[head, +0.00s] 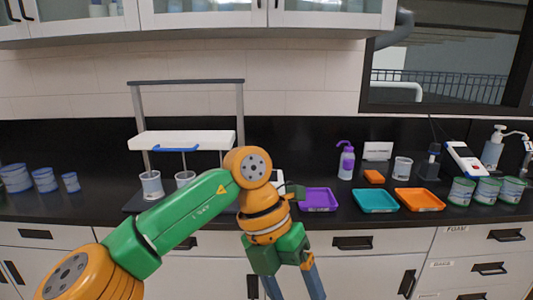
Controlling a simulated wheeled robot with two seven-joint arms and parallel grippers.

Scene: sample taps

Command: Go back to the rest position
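My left arm, green and orange, comes in from the lower left and bends down at the middle of the head view. My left gripper (293,286) hangs at the bottom edge, in front of the drawers below the counter. Its two blue-grey fingers are spread apart, with nothing visible between them; the tips are near or past the frame edge. My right gripper is not in view. The tap stand (184,141), with a white bar and a blue lever, stands on the counter behind my arm. Two clear cups, a left one (151,185) and a right one (185,178), stand under it.
Purple (318,200), teal (375,201) and orange (419,200) trays lie on the black counter (338,218). A purple-topped bottle (346,162), a cup (402,168), and several tins (487,190) stand right of centre. Several blue-banded containers (44,180) stand far left.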

